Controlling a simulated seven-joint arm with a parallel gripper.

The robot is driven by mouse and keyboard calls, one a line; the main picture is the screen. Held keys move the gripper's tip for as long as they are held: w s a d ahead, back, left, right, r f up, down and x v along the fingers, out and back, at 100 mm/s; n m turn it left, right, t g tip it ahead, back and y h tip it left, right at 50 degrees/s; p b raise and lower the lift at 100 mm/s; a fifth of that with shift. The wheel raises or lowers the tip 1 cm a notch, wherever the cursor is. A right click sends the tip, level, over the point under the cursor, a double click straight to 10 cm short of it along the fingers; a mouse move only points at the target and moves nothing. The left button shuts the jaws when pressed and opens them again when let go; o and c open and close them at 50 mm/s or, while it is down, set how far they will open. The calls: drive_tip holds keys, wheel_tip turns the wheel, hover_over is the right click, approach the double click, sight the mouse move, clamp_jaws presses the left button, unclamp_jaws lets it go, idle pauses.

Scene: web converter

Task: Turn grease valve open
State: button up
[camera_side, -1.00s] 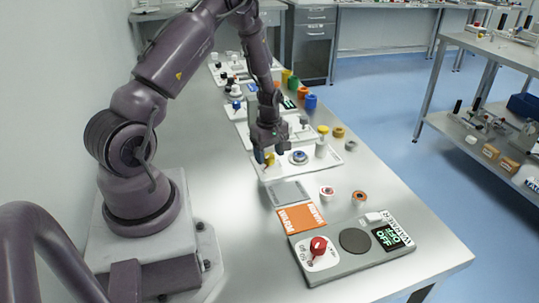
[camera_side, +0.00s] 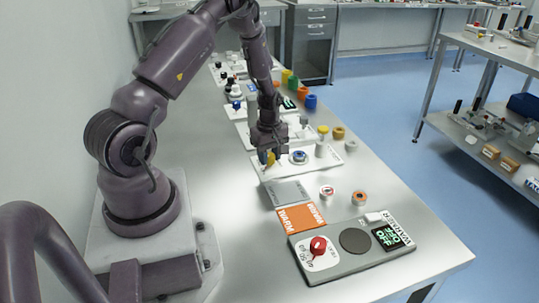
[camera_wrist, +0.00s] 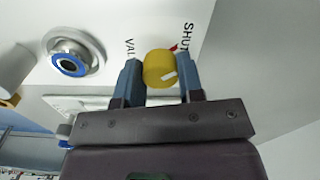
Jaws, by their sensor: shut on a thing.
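In the side view my gripper (camera_side: 266,158) is down at the left part of the white panel, with a bit of yellow between the fingers.
A blue-ringed fitting (camera_side: 299,157) stands on the panel to the right of my gripper. Nearer are a grey plate (camera_side: 287,192), an orange card (camera_side: 301,217), two small jars (camera_side: 327,192) and a grey warmer unit with a red knob (camera_side: 318,245). More trays stand behind.

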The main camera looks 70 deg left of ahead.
sight(269, 155)
drive_tip(key=m, duration=0.3)
drive_tip(key=shift+m, duration=0.3)
drive_tip(key=m, duration=0.4)
drive_tip(key=shift+m, duration=0.3)
drive_tip(key=m, duration=0.3)
drive_tip(key=shift+a+m, duration=0.1)
drive_tip(key=shift+m, duration=2)
drive_tip(key=o, duration=0.9)
wheel_tip(269, 155, up, 13)
